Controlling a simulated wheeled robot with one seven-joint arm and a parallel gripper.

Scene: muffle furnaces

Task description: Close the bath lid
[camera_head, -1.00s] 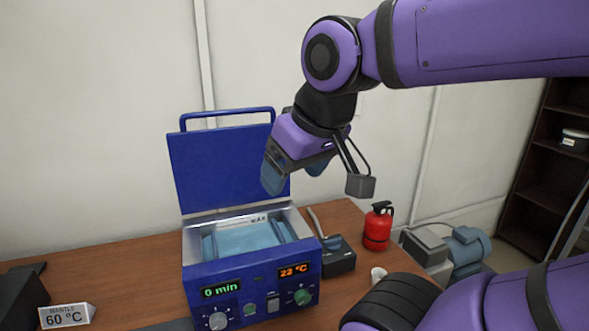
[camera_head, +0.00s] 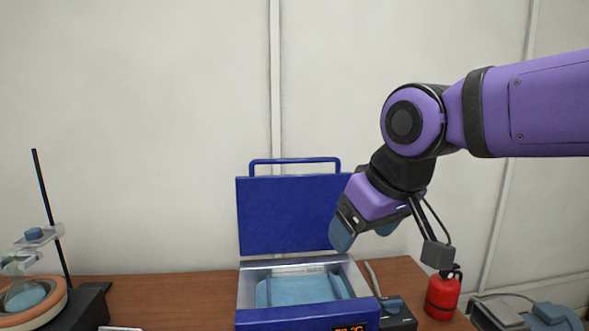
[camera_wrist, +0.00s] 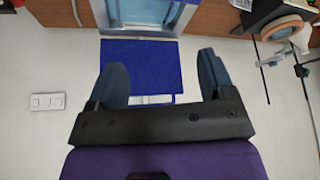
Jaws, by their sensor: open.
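The blue bath (camera_head: 305,317) stands on the wooden bench in the head view, with pale blue water inside. Its blue lid (camera_head: 285,215) is open and upright at the back, with a bar handle (camera_head: 295,161) along its top edge. The lid also shows in the wrist view (camera_wrist: 140,65), where the handle (camera_wrist: 150,99) is partly visible between the fingers. My gripper (camera_head: 362,236) is open and empty, in front of the lid's right edge in the head view. In the wrist view the fingers of my gripper (camera_wrist: 163,78) are spread apart, with the lid beyond them.
A red extinguisher-like canister (camera_head: 443,296) and a small black device (camera_head: 396,314) stand right of the bath. A heating mantle (camera_head: 35,303) with a rod stand (camera_head: 50,215) is at the left. The wall rises close behind the lid. Bench between mantle and bath is mostly clear.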

